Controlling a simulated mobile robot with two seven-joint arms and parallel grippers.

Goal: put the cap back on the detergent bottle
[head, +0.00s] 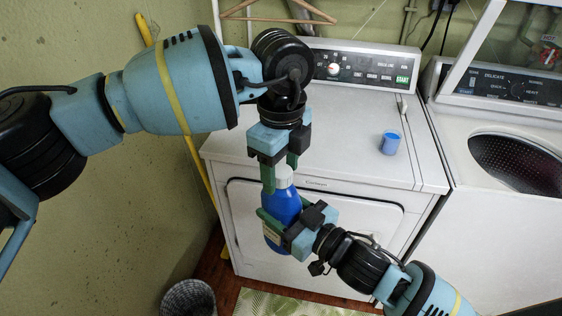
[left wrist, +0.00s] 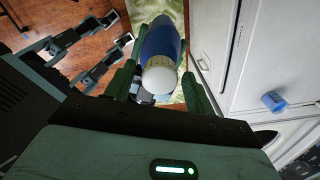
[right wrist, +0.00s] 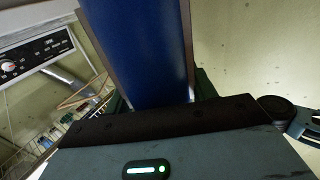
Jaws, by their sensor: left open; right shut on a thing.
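The blue detergent bottle (head: 282,207) is upright in front of the white front-loading machine. Its white cap (head: 284,177) sits on the bottle's top; how firmly it is seated cannot be told. The left wrist view shows the cap (left wrist: 160,78) end-on, with the blue bottle (left wrist: 160,42) beyond it. My left gripper (head: 281,168) is above the bottle, open, with a finger on each side of the cap. My right gripper (head: 283,228) is shut on the bottle's body from the right. The blue body (right wrist: 138,50) fills the middle of the right wrist view.
A small blue cup (head: 390,143) stands on the white machine's top (head: 350,150). A second machine (head: 500,165) with a round opening is at right. A wicker basket (head: 188,299) and a green patterned mat (head: 285,304) are on the floor. A yellow pole (head: 196,165) leans at the wall.

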